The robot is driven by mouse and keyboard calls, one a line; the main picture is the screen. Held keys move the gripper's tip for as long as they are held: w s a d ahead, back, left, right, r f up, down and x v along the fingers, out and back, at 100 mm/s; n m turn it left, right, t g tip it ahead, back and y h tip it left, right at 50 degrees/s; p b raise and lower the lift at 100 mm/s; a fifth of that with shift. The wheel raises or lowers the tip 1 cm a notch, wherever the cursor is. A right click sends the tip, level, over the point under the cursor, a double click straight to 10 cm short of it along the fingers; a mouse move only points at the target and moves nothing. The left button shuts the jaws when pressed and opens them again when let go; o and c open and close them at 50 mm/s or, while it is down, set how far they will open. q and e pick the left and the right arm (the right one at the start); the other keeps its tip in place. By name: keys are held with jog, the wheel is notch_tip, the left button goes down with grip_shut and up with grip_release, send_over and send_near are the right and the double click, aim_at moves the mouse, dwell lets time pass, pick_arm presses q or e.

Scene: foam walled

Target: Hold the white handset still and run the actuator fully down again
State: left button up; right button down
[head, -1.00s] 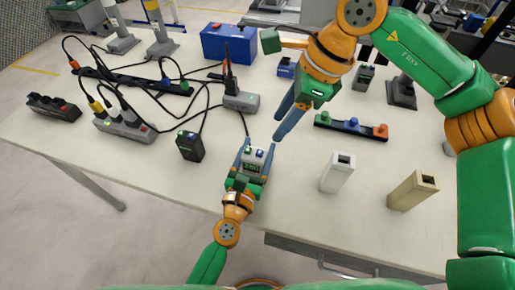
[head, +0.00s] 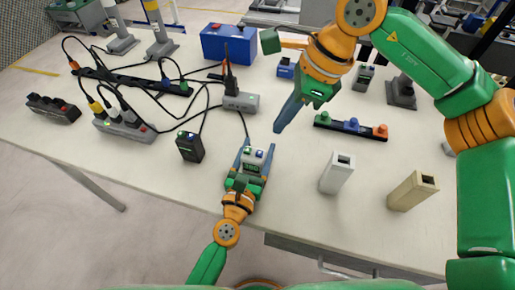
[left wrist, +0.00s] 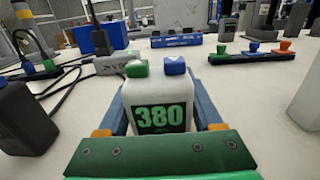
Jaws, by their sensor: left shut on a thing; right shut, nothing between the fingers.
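The white handset (head: 254,160) has a green button, a blue button and a dark screen; in the left wrist view the handset (left wrist: 160,98) shows 380 in green digits. My left gripper (head: 252,158) is shut on it, one finger along each side, near the table's front edge. My right gripper (head: 278,130) is shut and empty, its blue fingers together, pointing down, beyond and to the right of the handset and apart from its buttons. I cannot tell which thing is the actuator; two grey columns (head: 121,40) (head: 162,42) stand at the back left.
A black box (head: 190,147) stands left of the handset and a grey box (head: 240,102) with a cable lies beyond it. A white block (head: 337,173) and a beige block (head: 413,191) stand to the right. Power strips (head: 124,125) with cables fill the left.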

dwell(0.9)
jog(key=a+n+t+y, duration=0.1)
jog(key=a+r+n+t+y, duration=0.1)
jog(key=t, duration=0.1)
jog(key=a+n+t+y, duration=0.1)
jog(key=t, duration=0.1)
jog(key=shift+w+r, duration=0.1)
jog(key=shift+r, duration=0.3)
jog(key=shift+f, duration=0.1)
send_over(265, 157)
jog(key=shift+f, duration=4.35)
jog(key=shift+f, duration=0.1)
jog(key=shift+f, duration=0.3)
